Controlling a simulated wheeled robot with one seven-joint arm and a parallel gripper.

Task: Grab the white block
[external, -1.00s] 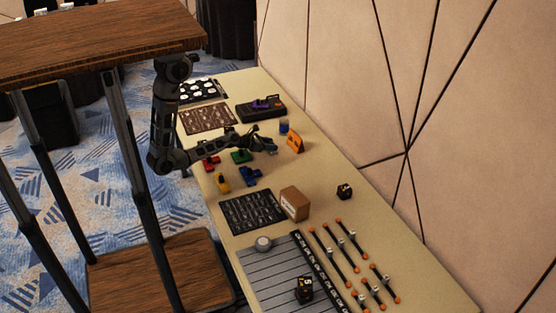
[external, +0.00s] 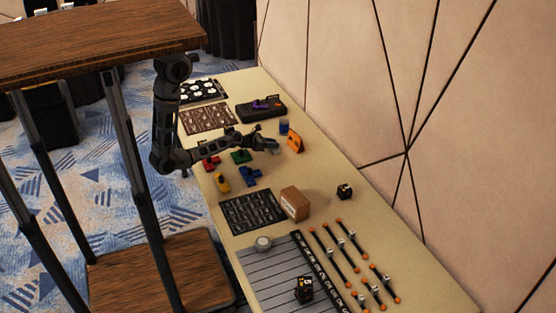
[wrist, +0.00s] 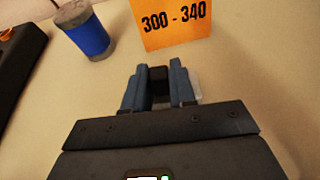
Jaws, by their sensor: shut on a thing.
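My gripper (external: 273,145) is low over the far half of the table, in front of the orange card. In the wrist view its blue-grey fingers (wrist: 158,88) are close together, with a dark part showing between them. A pale white edge of the white block (wrist: 196,84) shows just right of the right finger. The rest of the block is hidden by the fingers, so its shape and whether it touches the table cannot be told.
The orange card (wrist: 172,22), marked 300 - 340, stands just beyond the fingers. A blue cylinder (wrist: 92,38) is to its left. A black case (external: 262,108) lies farther back. Red, green (external: 241,156), yellow and blue pieces lie nearer. A cardboard box (external: 295,203) stands toward the front.

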